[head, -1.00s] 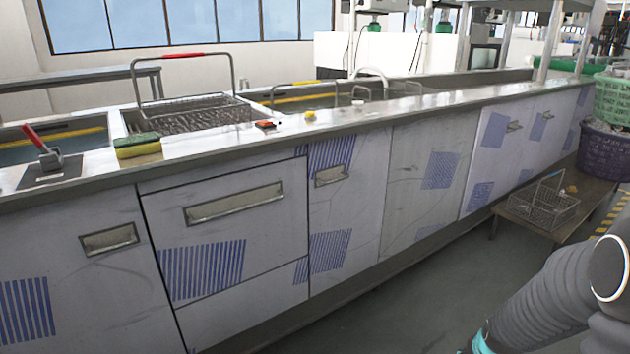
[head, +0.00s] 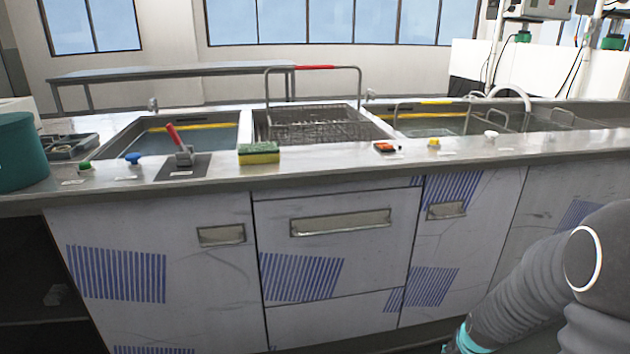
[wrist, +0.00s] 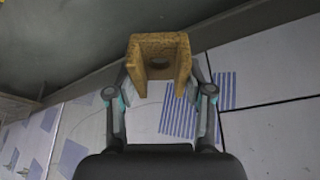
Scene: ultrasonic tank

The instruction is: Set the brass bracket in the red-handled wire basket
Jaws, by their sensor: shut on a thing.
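The brass bracket (wrist: 151,48) is a U-shaped, brownish-yellow piece with a round hole. In the wrist view it sits between the fingertips of my gripper (wrist: 160,82), which is shut on it. The gripper and bracket are not seen in the head view, where only part of my arm shows at the lower right. The red-handled wire basket (head: 318,112) sits in the middle tank of the counter, its tall handle with a red grip (head: 315,67) standing upright. The bracket is held away from the basket, in front of the cabinet fronts.
A green and yellow sponge (head: 259,153) lies on the counter's front edge before the basket. A red-handled lever (head: 178,143) stands left of it, an orange-black item (head: 386,147) right. A yellow-handled basket (head: 436,118) is in the right tank. A teal bin (head: 20,152) stands far left.

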